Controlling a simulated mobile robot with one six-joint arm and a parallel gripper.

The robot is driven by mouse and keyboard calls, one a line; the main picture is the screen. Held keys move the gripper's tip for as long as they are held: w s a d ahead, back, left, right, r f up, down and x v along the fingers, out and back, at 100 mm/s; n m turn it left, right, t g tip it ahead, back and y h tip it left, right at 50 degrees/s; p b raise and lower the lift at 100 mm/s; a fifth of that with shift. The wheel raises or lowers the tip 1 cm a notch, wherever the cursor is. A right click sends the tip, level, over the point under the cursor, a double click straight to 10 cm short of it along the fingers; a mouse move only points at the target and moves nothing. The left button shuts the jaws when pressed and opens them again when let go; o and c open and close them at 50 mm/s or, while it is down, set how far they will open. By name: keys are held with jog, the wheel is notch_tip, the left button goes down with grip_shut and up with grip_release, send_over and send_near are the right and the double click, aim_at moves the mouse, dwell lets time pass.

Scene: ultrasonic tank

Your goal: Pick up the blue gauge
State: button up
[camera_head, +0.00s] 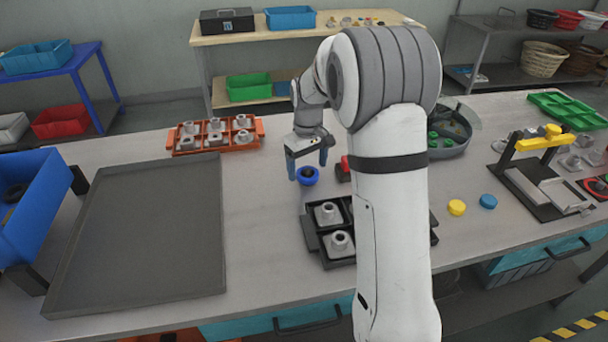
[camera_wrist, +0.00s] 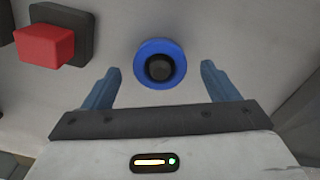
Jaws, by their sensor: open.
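The blue gauge (camera_head: 307,176) is a round blue ring with a dark centre on the grey table, near the table's middle. In the wrist view the blue gauge (camera_wrist: 160,63) lies beyond and between the fingertips, roughly centred. My gripper (camera_head: 308,165) is over it with its fingers pointing down, open and empty. In the wrist view my gripper (camera_wrist: 158,72) shows both blue-grey fingers well apart, with clear space on each side of the ring. I cannot tell the exact height of the fingertips above the table.
A red block on a dark base (camera_wrist: 45,46) stands close to the gauge. A black tray (camera_head: 312,243) with grey parts is in front. An orange tray (camera_head: 182,151) with grey parts stands behind left. Yellow (camera_head: 457,208) and blue (camera_head: 488,201) discs lie right.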

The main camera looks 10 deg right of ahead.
jog(key=shift+f, duration=0.75)
jog(key=shift+c, duration=0.4)
jog(key=c, duration=1.1)
jog(key=shift+c, duration=0.2)
